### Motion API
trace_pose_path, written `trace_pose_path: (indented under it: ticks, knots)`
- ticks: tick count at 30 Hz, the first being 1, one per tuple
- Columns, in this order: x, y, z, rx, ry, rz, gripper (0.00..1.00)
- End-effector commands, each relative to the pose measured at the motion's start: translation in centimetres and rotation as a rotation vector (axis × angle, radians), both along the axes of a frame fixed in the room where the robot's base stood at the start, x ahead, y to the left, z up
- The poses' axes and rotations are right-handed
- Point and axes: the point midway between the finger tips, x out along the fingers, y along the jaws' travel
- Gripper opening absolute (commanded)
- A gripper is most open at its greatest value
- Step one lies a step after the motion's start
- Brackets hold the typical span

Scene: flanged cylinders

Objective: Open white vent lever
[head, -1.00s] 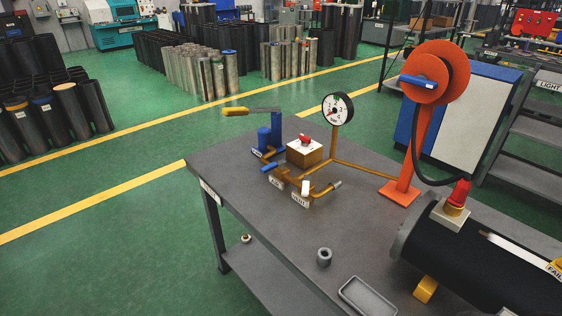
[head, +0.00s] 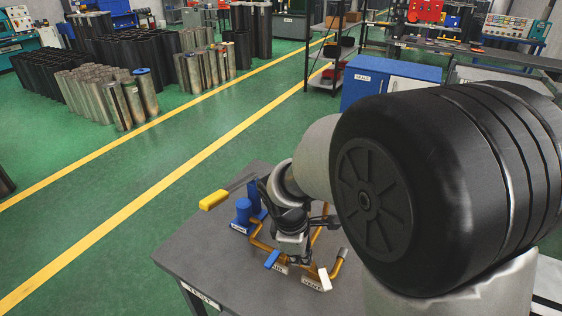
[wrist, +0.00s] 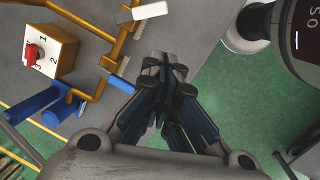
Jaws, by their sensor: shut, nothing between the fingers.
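The white vent lever (head: 323,277) is a short white handle on the brass pipework above the VENT label (head: 311,284) in the head view. In the wrist view the white lever (wrist: 150,11) lies near the top edge. A blue lever (head: 272,259) sits to its left on the same pipework; it also shows in the wrist view (wrist: 121,84), just left of the fingertips. My gripper (wrist: 165,68) is shut and empty, and appears apart from the white lever. In the head view my gripper (head: 292,243) is over the pipework, its fingertips hard to make out.
A box with a red knob (wrist: 35,53) is at the wrist view's left. The table's (head: 190,255) front left is clear. My arm hides its right side.

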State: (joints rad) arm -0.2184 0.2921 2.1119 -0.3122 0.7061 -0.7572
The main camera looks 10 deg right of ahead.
Motion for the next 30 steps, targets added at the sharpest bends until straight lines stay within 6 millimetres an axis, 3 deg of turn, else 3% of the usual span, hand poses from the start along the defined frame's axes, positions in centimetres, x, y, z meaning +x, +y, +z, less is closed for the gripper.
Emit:
trace_pose_path:
  ticks: [6, 10, 17, 27, 30]
  knots:
    - [2.1, 2.1, -3.6, -0.066, 0.129, 0.304, 0.00]
    - [2.4, 2.6, -5.2, -0.081, 0.162, 0.389, 0.00]
    - [2.4, 2.2, -7.8, -0.085, 0.175, 0.414, 0.00]
    - [2.5, 0.4, -14.9, -0.084, 0.174, 0.411, 0.00]
    - [2.7, -0.6, -15.7, -0.083, 0.170, 0.408, 0.00]
